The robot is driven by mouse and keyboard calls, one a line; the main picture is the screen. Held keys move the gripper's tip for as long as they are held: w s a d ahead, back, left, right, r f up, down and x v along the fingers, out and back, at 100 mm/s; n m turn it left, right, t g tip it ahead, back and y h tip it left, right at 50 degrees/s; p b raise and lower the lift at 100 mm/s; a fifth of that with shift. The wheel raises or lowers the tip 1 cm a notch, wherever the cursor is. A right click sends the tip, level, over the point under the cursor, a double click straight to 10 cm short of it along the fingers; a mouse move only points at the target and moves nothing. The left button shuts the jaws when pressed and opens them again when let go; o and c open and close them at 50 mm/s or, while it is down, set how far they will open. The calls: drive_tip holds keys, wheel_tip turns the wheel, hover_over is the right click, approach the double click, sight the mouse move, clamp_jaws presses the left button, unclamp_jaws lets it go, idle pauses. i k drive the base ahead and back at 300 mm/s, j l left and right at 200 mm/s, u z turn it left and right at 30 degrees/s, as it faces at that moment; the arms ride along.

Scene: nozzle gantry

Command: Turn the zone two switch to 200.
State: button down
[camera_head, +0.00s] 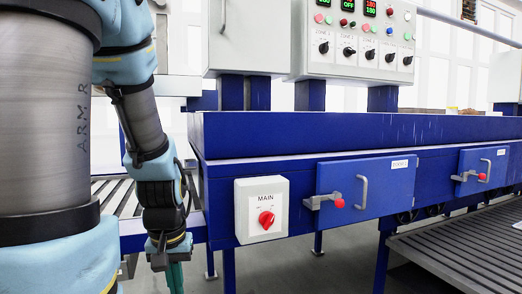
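The grey control panel (360,35) at the upper right carries a row of black rotary switches with small labels that are hard to read. The second switch from the left (348,52), probably zone two, has a slanted pointer; its setting is too small to read. Lit displays (370,6) sit at the panel's top, partly cut off by the frame edge. My gripper (175,279) hangs at the lower left, pointing down, well apart from and below the panel. Its teal fingers are cut off by the bottom edge, so I cannot tell its opening.
A MAIN box (260,208) with a red knob is on the blue frame (300,135). Blue doors (362,186) with handles and red-tipped latches are to the right. A slatted conveyor (455,250) lies lower right. The space before the panel looks clear.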

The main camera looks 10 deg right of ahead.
sight(348, 51)
drive_tip(key=z, duration=1.35)
drive_tip(key=u, duration=1.4)
drive_tip(key=l+u, duration=0.1)
drive_tip(key=u, duration=0.25)
drive_tip(key=l+u, duration=0.1)
drive_tip(key=u, duration=0.55)
drive_tip(key=k+l+u, duration=0.5)
drive_tip(key=l, duration=0.2)
drive_tip(key=k+l+u, duration=0.45)
drive_tip(key=l, duration=0.15)
drive_tip(key=i, duration=0.05)
